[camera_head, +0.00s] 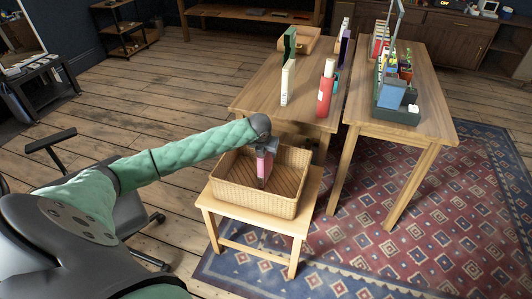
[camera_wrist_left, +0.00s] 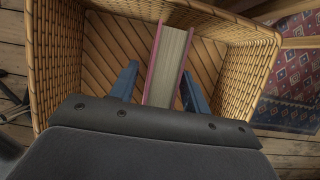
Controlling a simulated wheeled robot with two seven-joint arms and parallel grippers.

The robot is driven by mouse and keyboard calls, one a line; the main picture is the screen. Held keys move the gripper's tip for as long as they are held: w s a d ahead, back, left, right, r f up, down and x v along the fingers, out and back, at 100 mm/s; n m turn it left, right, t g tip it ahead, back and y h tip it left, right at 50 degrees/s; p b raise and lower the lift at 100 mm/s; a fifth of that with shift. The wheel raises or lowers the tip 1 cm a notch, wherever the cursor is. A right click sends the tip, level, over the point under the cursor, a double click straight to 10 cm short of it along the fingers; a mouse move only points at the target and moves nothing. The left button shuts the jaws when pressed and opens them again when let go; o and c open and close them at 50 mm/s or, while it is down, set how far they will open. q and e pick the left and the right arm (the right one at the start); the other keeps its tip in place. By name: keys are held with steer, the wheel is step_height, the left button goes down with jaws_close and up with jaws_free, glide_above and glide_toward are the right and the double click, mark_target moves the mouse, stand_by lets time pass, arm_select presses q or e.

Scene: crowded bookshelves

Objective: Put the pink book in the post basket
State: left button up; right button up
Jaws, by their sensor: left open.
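The pink book (camera_head: 264,166) stands upright inside the wicker post basket (camera_head: 226,196), near its middle. In the left wrist view the book (camera_wrist_left: 168,62) shows its page edges between two pink covers. My left gripper (camera_head: 265,146) is over the basket at the top of the book. Its two blue fingers (camera_wrist_left: 158,86) are open, one on each side of the book, with a gap on each side. The basket (camera_wrist_left: 258,75) surrounds the book and fingers. The book's lower end is hidden in the wrist view. My right gripper is not in view.
The basket stands on a small wooden table (camera_head: 256,219). Behind it, a wooden table (camera_head: 262,92) holds several upright books and a red book (camera_head: 325,92). Another table (camera_head: 415,125) holds a dark crate of items. A chair (camera_head: 128,215) stands at left.

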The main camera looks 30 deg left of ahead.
arm_select(q)
steer(key=v, duration=1)
steer(key=shift+s+r, duration=0.3)
steer(key=shift+r, duration=0.3)
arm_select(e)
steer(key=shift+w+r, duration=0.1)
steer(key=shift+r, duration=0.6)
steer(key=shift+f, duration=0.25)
